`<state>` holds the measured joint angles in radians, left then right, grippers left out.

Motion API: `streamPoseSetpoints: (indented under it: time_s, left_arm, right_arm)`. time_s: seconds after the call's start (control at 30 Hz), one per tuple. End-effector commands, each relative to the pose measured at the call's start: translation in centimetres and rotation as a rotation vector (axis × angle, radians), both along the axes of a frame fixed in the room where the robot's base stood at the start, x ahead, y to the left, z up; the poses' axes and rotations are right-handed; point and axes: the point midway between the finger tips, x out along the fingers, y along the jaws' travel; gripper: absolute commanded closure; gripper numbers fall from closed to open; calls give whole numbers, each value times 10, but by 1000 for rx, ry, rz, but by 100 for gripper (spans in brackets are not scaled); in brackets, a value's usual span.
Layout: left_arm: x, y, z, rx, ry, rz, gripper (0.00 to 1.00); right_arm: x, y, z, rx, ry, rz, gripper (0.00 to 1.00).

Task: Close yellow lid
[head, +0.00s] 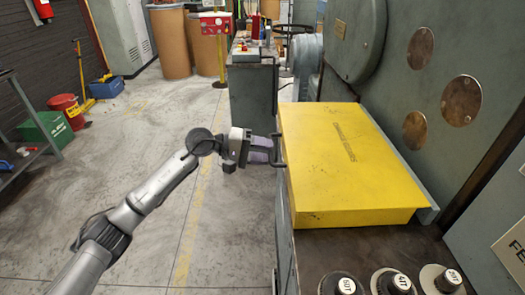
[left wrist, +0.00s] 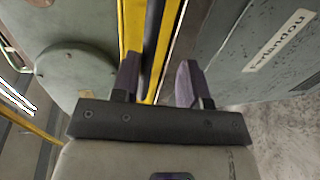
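The yellow lid (head: 352,160) lies flat, or nearly flat, on top of the grey machine at the right of the head view. Lettering is printed on its top. A dark handle (head: 279,150) sits at its left edge. My left gripper (head: 268,151) is at that edge, its fingertips close to the handle. In the left wrist view my left gripper (left wrist: 158,75) has its two fingers apart, with yellow lid edging (left wrist: 133,25) and a dark strip beyond the gap. I cannot tell whether the fingers touch the handle. My right gripper is not in view.
Several round dark knobs (head: 397,283) stand on the machine's front ledge. A tall grey machine body (head: 400,60) rises behind the lid on the right. A grey cabinet (head: 252,95) stands beyond it. The floor (head: 130,160) left of the machine is clear around my left arm.

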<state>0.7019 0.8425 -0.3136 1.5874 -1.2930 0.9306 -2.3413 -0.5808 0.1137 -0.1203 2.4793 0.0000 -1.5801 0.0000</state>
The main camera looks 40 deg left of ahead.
Motion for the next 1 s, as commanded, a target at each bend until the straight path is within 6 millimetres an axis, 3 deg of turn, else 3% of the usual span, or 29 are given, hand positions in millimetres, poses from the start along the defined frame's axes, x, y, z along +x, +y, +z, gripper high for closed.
streamPoseSetpoints:
  time_s: [0.33, 0.8, 1.0]
  left_arm:
    - [-8, 11, 2, 1, 4, 2, 62]
    - [-60, 80, 21, 1, 2, 2, 62]
    - [-74, 99, 25, 0, 1, 1, 62]
  right_arm:
    - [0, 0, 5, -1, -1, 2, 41]
    - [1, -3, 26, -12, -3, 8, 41]
    - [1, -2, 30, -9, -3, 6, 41]
